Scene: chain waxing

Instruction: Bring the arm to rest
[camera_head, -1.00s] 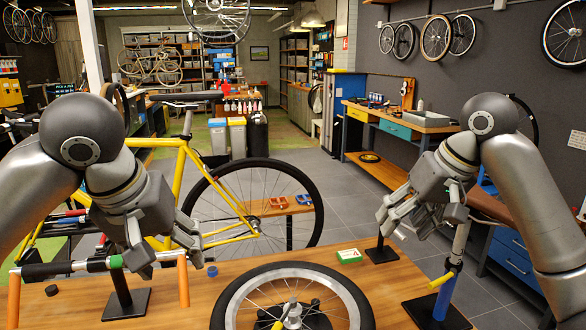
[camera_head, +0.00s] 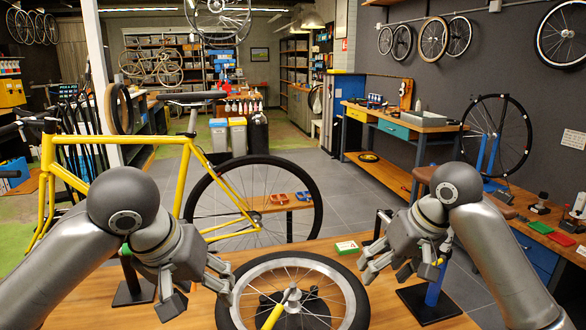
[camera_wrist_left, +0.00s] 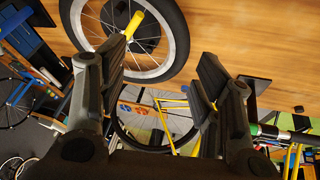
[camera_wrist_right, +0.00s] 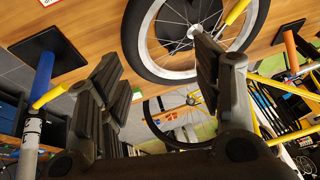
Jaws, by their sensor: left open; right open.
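My left gripper (camera_head: 200,287) is open and empty over the bench, at the left side of the bicycle wheel (camera_head: 236,306) lying there. Its spread fingers also show in the left wrist view (camera_wrist_left: 163,58), with nothing between them. My right gripper (camera_head: 382,268) is open and empty at the right side of the wheel. Its fingers stand apart in the right wrist view (camera_wrist_right: 160,65). Whether either gripper touches the tyre I cannot tell. My forearms hide parts of the bench at both sides.
The wooden bench (camera_head: 225,255) carries a small green-and-white box (camera_head: 346,247) behind the wheel. A stand with a black base and blue post (camera_head: 434,290) is near my right gripper.

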